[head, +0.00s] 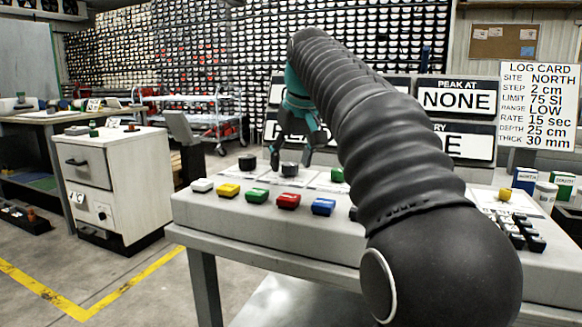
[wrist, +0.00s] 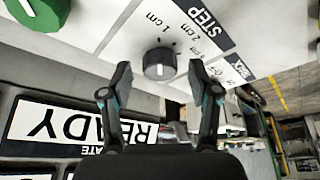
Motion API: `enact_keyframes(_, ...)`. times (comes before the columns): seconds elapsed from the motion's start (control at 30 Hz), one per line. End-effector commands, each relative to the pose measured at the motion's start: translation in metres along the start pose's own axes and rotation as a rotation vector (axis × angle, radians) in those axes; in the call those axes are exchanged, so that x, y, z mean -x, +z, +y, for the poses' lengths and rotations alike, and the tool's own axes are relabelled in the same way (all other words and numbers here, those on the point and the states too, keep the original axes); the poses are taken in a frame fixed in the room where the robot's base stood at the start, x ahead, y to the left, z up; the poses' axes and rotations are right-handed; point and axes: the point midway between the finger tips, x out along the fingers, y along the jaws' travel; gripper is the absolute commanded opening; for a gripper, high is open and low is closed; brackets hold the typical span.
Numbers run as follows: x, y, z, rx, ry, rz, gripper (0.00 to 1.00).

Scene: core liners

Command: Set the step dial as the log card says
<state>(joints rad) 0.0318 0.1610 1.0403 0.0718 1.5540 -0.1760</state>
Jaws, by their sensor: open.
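The log card (head: 540,105) stands at the right and reads "STEP 2 cm". The step dial (head: 289,169) is a dark round knob on the sloped console. In the wrist view the dial (wrist: 160,63) has a white mark on its face, with an upside-down "STEP" label and "1 cm" and "2 cm" printed near it; a further label is too small to read surely. Which setting the mark points to, I cannot tell. My gripper (head: 290,161) is open over the dial; in the wrist view its fingers (wrist: 160,80) lie either side of it, apart from it.
A second dark knob (head: 247,162) and a green knob (head: 337,175) flank the dial. A row of coloured buttons (head: 288,201) lies along the front. A "READY" display (wrist: 82,127) shows in the wrist view. My arm hides the console's middle.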

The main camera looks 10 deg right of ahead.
Motion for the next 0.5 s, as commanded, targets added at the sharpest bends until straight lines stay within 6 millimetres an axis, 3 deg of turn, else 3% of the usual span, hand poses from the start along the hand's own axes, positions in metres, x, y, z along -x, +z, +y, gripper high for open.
enact_keyframes(0.37,-0.0061,-0.0001,-0.0001,0.000,0.000,0.000,0.61)
enact_keyframes(0.5,-0.0061,-0.0001,-0.0001,0.000,0.000,0.000,0.31)
